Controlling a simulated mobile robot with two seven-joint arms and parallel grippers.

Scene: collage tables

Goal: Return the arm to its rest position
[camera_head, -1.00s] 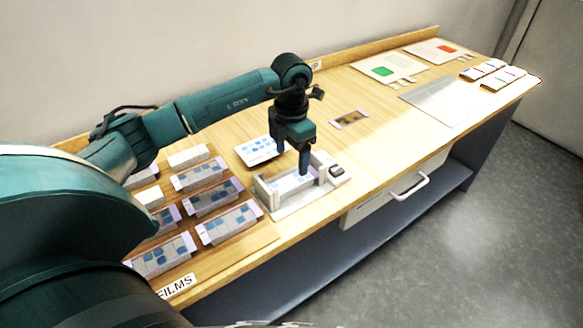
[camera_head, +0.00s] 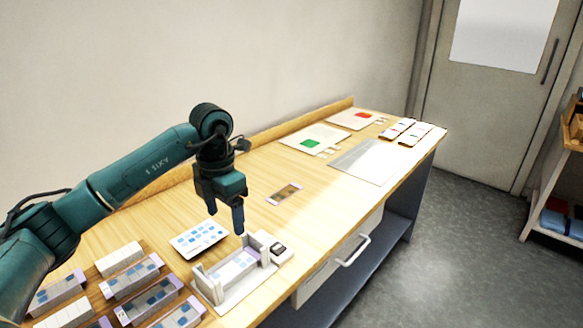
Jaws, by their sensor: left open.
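My left arm comes in from the left over the wooden table (camera_head: 330,180). Its gripper (camera_head: 238,222) points down, open, with its fingertips above the back edge of a white open-topped holder (camera_head: 262,288). I cannot tell whether the fingers touch the holder. A pale strip with blue squares (camera_head: 238,264) lies inside the holder. My right gripper is not in view.
A card with blue squares (camera_head: 199,238) lies behind the holder. Several film blocks (camera_head: 130,277) stand at the lower left. A brown strip (camera_head: 285,193) lies mid-table. Sheets with green (camera_head: 314,138) and red (camera_head: 352,118) patches lie farther back. A drawer handle (camera_head: 352,250) sticks out in front.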

